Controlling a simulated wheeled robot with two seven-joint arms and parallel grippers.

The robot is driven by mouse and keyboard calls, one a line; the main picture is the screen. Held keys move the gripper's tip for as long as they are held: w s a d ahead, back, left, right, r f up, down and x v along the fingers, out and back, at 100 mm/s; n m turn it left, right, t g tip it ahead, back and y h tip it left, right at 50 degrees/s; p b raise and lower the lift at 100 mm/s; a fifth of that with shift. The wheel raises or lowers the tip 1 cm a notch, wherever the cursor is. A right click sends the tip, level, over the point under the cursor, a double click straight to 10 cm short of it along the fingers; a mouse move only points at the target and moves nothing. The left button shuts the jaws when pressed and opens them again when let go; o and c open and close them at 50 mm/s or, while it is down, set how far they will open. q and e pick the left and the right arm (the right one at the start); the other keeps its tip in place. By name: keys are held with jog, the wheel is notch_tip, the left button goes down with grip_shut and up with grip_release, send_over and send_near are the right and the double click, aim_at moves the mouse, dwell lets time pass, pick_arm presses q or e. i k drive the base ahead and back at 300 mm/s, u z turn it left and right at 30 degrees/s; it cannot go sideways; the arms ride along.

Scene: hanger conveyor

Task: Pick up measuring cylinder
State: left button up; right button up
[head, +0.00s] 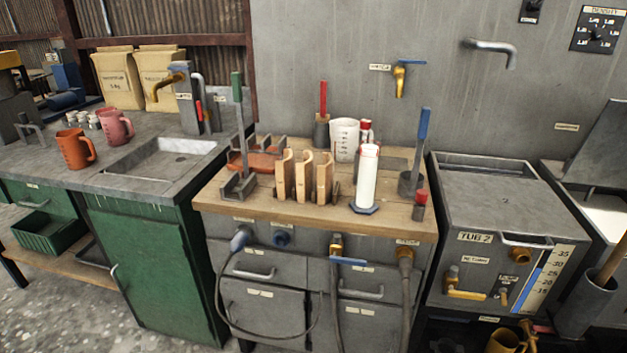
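A tall white measuring cylinder (367,178) stands upright on a blue hexagonal foot near the front right of the wooden worktop (260,204). Behind it and a little left is a white graduated jug (343,140). A red-topped item (366,130) is partly hidden behind the cylinder. Neither of my grippers shows in the head view.
Wooden holders (304,178) stand left of the cylinder. A cup with a blue-handled tool (418,150) and a small red-capped item (420,204) stand to its right. A red-handled tool (322,115) is behind. The worktop's front strip is mostly clear.

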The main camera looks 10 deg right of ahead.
aim_at(370, 147)
jog(key=z, duration=0.4)
jog(key=i, duration=0.85)
jog(key=z, duration=0.85)
